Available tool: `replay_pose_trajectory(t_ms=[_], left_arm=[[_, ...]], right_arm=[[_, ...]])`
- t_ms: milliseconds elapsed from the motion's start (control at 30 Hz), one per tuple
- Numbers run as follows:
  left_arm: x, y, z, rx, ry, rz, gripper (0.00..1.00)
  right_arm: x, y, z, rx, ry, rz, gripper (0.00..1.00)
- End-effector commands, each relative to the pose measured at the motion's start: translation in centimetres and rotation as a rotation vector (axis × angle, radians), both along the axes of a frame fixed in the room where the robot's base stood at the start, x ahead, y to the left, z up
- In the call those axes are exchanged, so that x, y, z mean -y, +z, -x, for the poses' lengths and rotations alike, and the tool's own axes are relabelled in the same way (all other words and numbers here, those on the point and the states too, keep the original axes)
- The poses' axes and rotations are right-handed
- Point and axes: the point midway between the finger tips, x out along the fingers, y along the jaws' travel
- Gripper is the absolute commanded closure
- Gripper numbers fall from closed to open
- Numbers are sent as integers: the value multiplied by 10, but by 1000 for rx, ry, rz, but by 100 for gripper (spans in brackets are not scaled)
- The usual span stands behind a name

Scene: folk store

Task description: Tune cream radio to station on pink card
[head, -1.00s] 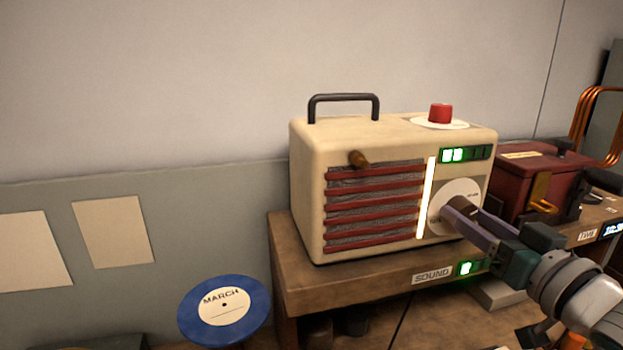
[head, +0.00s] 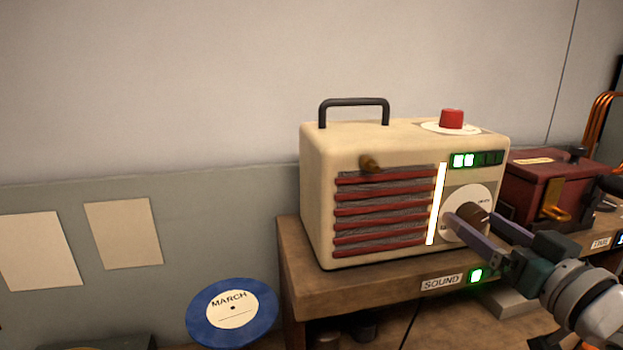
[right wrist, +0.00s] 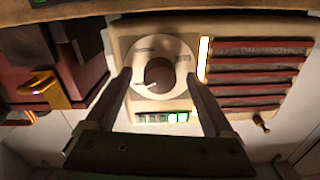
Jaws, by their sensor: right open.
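The cream radio (head: 400,145) stands upright on a wooden shelf, with red slats and a glowing vertical strip on its front. Its brown tuning knob (head: 474,213) sits on a round white dial (head: 467,195); it also shows in the right wrist view (right wrist: 160,74). My right gripper (head: 472,222) is open, with one finger on each side of the knob and gaps visible in the right wrist view (right wrist: 161,82). No clearly pink card can be made out. My left gripper is not in view.
A red knob (head: 451,118) and black handle (head: 354,103) top the radio. A dark red box (head: 540,180) with a brass lever stands close at the right. Two pale sheets (head: 40,250) (head: 124,233) hang at left. A blue MARCH disc (head: 232,312) is lower left.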

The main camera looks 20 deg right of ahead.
Motion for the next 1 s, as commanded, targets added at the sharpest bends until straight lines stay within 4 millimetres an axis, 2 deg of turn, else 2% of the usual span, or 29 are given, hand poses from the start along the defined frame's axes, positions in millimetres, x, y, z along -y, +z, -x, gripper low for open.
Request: replay_pose_trajectory(t_ms=[800, 1000], left_arm=[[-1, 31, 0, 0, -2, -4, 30], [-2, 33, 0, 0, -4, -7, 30]], right_arm=[[-8, 1, 69, -3, -1, -1, 12], [-9, 0, 79, 0, -1, 0, 12]])
